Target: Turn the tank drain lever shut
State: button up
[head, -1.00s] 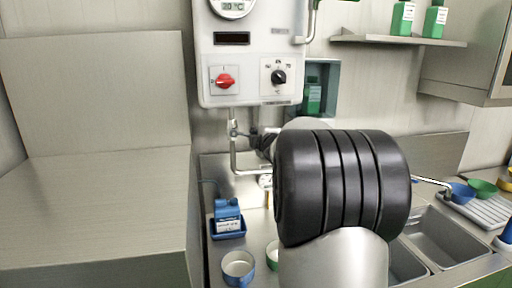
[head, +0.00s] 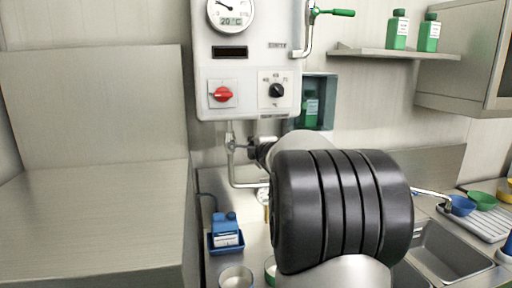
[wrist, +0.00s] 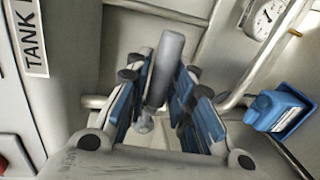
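A grey lever handle (wrist: 166,68) stands up between the fingers of my gripper (wrist: 160,85) in the wrist view. The blue-padded fingers are apart, one on each side of the handle, and I see gaps beside it. The lever's lower end meets a pale metal fitting (wrist: 144,123). A label beginning "TANK" (wrist: 30,38) is on the white box at the left. In the head view my arm hides the gripper and the lever; pipework with a valve (head: 232,140) shows under the control box (head: 247,70).
In the wrist view, pipes (wrist: 238,97), a round gauge (wrist: 265,18) and a blue bottle in a blue tray (wrist: 283,108) are on the right. In the head view, a green-handled tap (head: 337,12) is above the box's right side, and a steel block (head: 95,215) fills the left.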

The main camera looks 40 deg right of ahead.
jog(key=shift+o, duration=1.3)
jog(key=shift+r, duration=0.1)
jog(key=v, duration=1.2)
